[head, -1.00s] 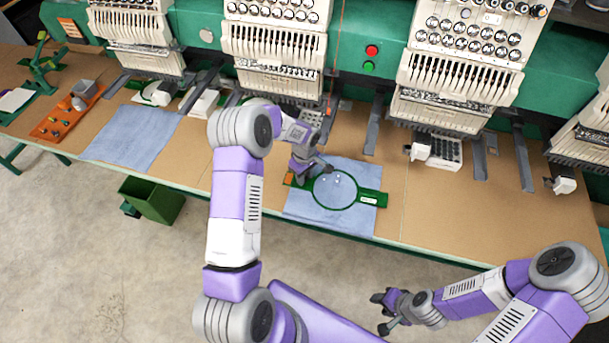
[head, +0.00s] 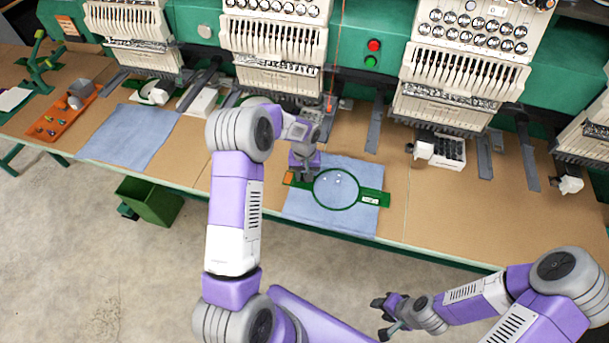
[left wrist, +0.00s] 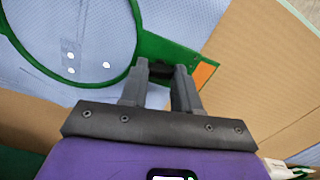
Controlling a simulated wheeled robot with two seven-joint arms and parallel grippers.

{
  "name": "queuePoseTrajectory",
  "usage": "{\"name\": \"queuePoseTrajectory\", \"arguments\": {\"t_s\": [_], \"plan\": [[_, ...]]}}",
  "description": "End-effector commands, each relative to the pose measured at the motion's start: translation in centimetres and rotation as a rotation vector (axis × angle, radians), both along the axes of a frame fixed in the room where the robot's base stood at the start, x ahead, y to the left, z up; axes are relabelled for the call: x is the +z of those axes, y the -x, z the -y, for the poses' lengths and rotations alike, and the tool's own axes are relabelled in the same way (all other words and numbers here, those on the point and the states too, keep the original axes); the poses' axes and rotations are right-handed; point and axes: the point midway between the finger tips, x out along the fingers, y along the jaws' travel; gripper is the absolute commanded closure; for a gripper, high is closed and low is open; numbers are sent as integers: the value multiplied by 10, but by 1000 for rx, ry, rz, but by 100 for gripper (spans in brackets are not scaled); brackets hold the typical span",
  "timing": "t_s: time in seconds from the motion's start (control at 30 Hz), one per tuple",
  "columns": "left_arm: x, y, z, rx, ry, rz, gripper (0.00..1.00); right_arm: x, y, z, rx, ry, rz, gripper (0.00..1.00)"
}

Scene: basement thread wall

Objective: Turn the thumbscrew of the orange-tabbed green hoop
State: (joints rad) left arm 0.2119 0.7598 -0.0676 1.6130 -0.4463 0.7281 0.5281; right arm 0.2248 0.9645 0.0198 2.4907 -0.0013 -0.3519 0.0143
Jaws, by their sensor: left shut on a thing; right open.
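The green hoop (head: 383,200) lies flat on a blue cloth (head: 352,226) at the table's front edge, with its orange tab (head: 289,177) on the left. The hoop's green ring also shows in the left wrist view (left wrist: 137,30), with the orange tab (left wrist: 204,74) right of the fingers. My left gripper (head: 307,176) points down at the hoop's orange-tabbed end. In the left wrist view its fingers (left wrist: 160,72) close around a small dark part at the ring's edge, apparently the thumbscrew, mostly hidden. My right gripper (head: 382,318) is open and empty, in front of the table.
Embroidery machine heads (head: 275,45) stand along the back with grey arms reaching over the table. Another blue cloth (head: 128,136) and an orange tray (head: 62,117) lie to the left. A green bin (head: 150,201) hangs below the table edge.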

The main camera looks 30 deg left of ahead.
Motion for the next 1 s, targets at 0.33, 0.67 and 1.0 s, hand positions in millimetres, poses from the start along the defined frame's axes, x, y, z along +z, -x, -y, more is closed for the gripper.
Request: {"name": "queuePoseTrajectory", "arguments": {"t_s": [0.33, 0.67, 1.0], "plan": [[0, 0, 1, -174, 1, 0, 99, -4, 0, 0, 0, 0, 0, 57], [0, 0, 1, -219, 1, 0, 99, -4, 0, 0, 0, 0, 0, 57], [0, 0, 0, -218, 1, 0, 63, -4, 0, 0, 0, 0, 0, 57]]}}
